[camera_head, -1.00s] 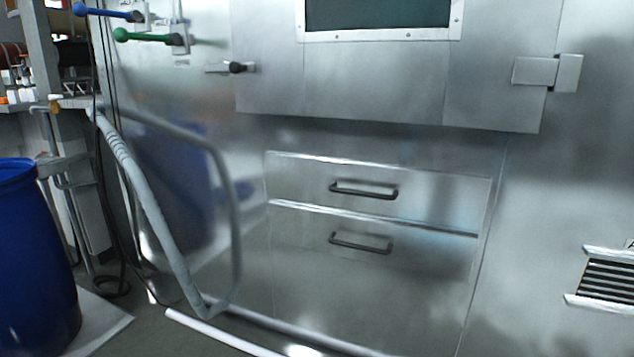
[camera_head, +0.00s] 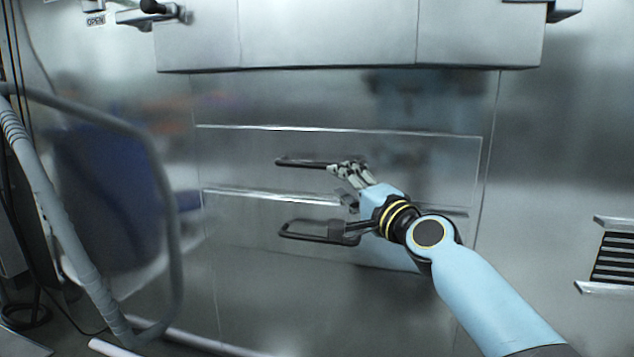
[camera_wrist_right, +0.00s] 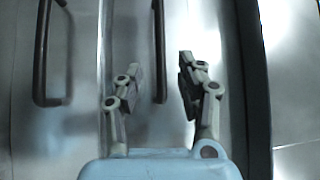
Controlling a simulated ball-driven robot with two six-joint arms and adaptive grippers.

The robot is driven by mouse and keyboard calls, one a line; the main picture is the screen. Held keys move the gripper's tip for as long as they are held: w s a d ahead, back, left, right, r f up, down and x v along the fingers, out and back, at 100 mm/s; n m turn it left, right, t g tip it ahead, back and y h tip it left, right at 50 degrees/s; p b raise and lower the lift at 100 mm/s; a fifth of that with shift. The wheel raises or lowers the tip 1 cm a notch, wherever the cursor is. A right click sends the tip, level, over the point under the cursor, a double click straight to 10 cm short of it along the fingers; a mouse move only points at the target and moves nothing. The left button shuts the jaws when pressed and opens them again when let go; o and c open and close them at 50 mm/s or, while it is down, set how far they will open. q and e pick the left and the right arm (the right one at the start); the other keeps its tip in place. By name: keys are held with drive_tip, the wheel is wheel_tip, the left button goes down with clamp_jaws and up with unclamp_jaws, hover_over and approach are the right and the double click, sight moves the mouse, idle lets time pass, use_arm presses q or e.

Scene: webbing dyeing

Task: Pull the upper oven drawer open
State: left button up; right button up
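The upper oven drawer (camera_head: 235,150) is a flat steel front, flush with the wall and closed. Its dark bar handle (camera_head: 302,162) runs sideways. My right gripper (camera_head: 348,170) is at the right end of this handle and hides that end. In the right wrist view my right gripper (camera_wrist_right: 160,68) has its two fingers spread. The upper handle (camera_wrist_right: 158,45) shows in the gap between them, apart from both fingers in the picture. I cannot tell how deep it sits between them. My left gripper is not in view.
The lower drawer (camera_head: 260,285) with its own dark handle (camera_head: 300,237) is just below, close under my right wrist. The oven door (camera_head: 330,35) overhangs above. A grey hose (camera_head: 55,225) and bent pipe stand at left. A vent (camera_head: 612,258) is at right.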

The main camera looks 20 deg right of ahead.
sight(321, 168)
drive_tip(key=b+x, duration=0.1)
drive_tip(key=x, duration=0.8)
drive_tip(key=shift+f+b, duration=0.15)
drive_tip(key=shift+b, duration=0.25)
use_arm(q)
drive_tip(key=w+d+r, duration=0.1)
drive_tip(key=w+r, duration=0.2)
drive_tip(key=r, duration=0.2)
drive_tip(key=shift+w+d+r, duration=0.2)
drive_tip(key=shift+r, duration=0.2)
use_arm(e)
drive_tip(key=shift+w+a+r, duration=0.15)
drive_tip(key=shift+w+r, duration=0.05)
drive_tip(key=shift+w, duration=0.35)
clamp_jaws()
drive_tip(key=shift+f, duration=0.1)
